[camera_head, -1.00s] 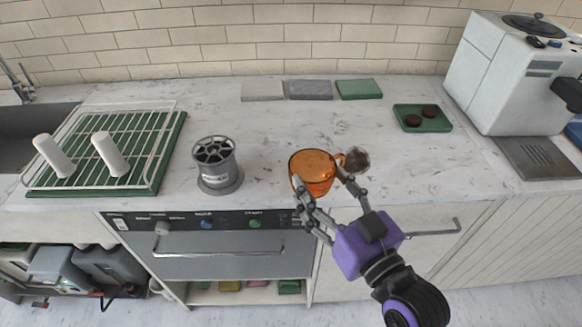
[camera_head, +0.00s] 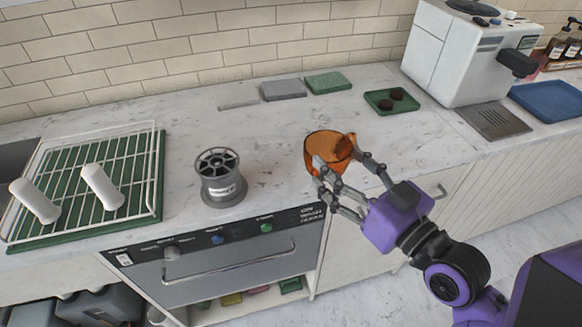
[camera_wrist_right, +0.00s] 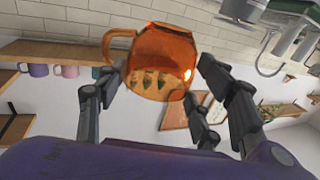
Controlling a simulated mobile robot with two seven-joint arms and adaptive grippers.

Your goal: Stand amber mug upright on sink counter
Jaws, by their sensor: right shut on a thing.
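The translucent amber mug (camera_head: 321,150) is in my right gripper (camera_head: 347,178), near the front edge of the pale marble counter (camera_head: 265,150). The gripper's grey fingers are around its near and right sides. In the right wrist view, the mug (camera_wrist_right: 165,60) sits between the fingertips (camera_wrist_right: 160,80), with its handle at the left. The mug looks tilted in the head view; I cannot tell whether its base touches the counter. My left gripper is not in view.
A grey cylindrical holder (camera_head: 220,178) stands left of the mug. A wire drying rack (camera_head: 152,160) is at far left. A green tray (camera_head: 372,98), a white coffee machine (camera_head: 435,60) and a blue tray (camera_head: 535,98) are to the right. Counter between holder and mug is clear.

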